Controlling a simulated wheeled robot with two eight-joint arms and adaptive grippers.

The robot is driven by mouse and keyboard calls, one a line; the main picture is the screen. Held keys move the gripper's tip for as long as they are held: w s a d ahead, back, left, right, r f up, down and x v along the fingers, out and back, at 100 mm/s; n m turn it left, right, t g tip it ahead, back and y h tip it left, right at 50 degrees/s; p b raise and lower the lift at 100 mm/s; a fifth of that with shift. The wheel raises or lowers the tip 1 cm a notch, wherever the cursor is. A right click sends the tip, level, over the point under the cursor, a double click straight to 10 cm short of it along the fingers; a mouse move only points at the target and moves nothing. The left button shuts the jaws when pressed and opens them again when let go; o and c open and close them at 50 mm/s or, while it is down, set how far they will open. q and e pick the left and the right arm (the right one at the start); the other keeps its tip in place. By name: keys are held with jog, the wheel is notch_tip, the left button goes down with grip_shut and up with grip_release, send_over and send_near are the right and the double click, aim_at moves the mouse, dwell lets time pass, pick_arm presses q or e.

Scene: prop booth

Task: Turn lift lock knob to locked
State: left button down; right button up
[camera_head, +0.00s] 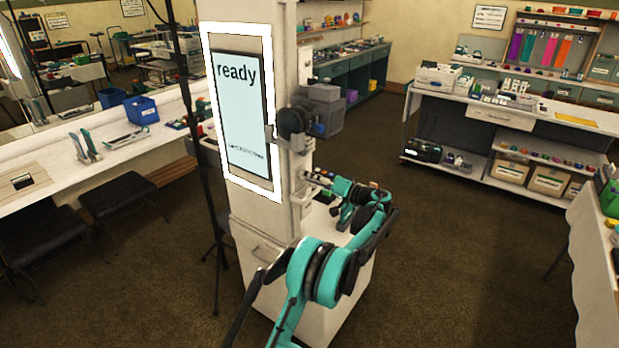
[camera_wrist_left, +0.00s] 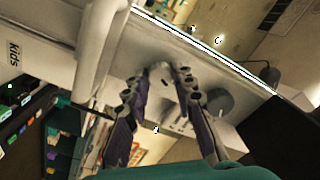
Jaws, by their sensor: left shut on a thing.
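A white booth column (camera_head: 278,120) stands mid-view with a lit screen (camera_head: 246,115) reading "ready" on its front. My left gripper (camera_head: 312,178) is at the right side of the column, below the dark camera housing. In the left wrist view its two fingers (camera_wrist_left: 162,72) close in on a small pale part at the column, which I take to be the lift lock knob (camera_wrist_left: 160,78). The fingers hide most of this knob, so I cannot tell which way it is turned. My right gripper is not in view.
The grey and black camera unit (camera_head: 320,110) juts from the column just above my left gripper. A white base cabinet (camera_head: 262,250) stands below. A counter with stools (camera_head: 120,195) is at the left. Shelves (camera_head: 540,155) stand at the right, with open carpet (camera_head: 440,250) between.

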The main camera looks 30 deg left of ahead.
pick_arm(q)
jog(key=m, duration=0.6)
jog(key=shift+m, duration=0.3)
jog(key=m, duration=0.6)
jog(key=shift+m+p, duration=0.3)
jog(key=shift+m, duration=0.1)
jog(key=shift+t, duration=0.3)
jog(key=c, duration=1.3)
grip_release()
jog(key=shift+o, duration=0.2)
jog(key=s+d, duration=0.1)
jog(key=d, duration=1.1)
jog(key=shift+f, duration=0.25)
